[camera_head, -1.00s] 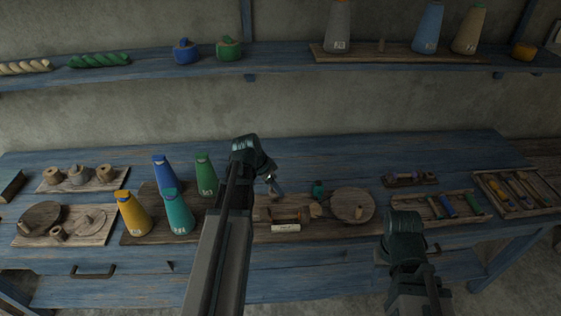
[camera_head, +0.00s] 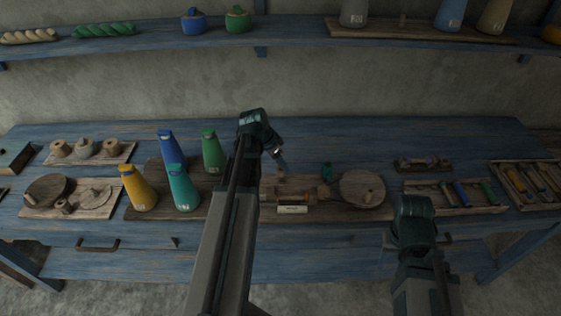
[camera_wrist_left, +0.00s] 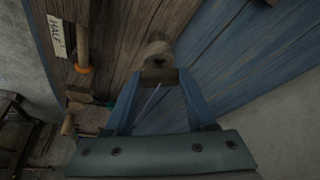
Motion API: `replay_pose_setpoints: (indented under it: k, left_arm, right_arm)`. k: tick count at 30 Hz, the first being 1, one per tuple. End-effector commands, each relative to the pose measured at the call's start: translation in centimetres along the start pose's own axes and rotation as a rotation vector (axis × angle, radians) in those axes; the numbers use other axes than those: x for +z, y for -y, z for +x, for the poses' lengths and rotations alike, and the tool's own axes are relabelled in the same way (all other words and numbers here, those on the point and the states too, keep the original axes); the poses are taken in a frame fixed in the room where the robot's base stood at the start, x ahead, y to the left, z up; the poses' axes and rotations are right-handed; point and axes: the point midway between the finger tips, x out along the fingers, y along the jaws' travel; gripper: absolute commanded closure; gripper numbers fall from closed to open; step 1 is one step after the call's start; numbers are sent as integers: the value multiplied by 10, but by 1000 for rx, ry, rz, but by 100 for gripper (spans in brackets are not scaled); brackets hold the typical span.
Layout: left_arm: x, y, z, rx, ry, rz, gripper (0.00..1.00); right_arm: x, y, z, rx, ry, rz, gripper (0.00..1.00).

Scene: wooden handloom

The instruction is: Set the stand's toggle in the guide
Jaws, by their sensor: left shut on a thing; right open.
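My left gripper (camera_head: 284,172) points down over the stand's board and is shut on a small brown wooden piece. In the left wrist view the piece, perhaps the toggle (camera_wrist_left: 161,77), lies across between the blue fingertips (camera_wrist_left: 160,88). A round pale wooden part (camera_wrist_left: 157,50) with a dark notch shows just beyond it; I cannot tell whether they touch. The wooden stand (camera_head: 291,197) with a white label (camera_head: 292,209) is just below and right of the gripper. I cannot make out the guide. My right wrist is at the lower right; its gripper is hidden behind the arm.
Several coloured cones (camera_head: 173,188) stand left of my left arm. A small teal thing (camera_head: 326,171) and a round wooden disc (camera_head: 362,188) are right of the stand. Trays of tools (camera_head: 456,195) lie further right. The blue tabletop (camera_head: 330,140) is clear behind the stand.

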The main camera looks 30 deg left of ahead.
Motion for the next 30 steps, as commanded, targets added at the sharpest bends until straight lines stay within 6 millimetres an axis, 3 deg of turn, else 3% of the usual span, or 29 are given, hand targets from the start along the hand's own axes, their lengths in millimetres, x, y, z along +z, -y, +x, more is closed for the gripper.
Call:
replay_pose_setpoints:
  k: [4,14,15,20,30]
  left_arm:
    - [5,0,13,0,0,0,95]
    - [6,0,14,-1,0,0,95]
    - [6,0,14,-1,0,0,39]
    - [6,0,14,-1,0,0,10]
    - [6,0,13,0,0,0,9]
  right_arm:
    - [-1,1,14,0,0,0,50]
    - [-1,1,15,0,0,0,50]
    - [-1,1,15,0,0,0,50]
    - [-1,1,15,0,0,0,50]
    - [-1,1,14,0,0,0,50]
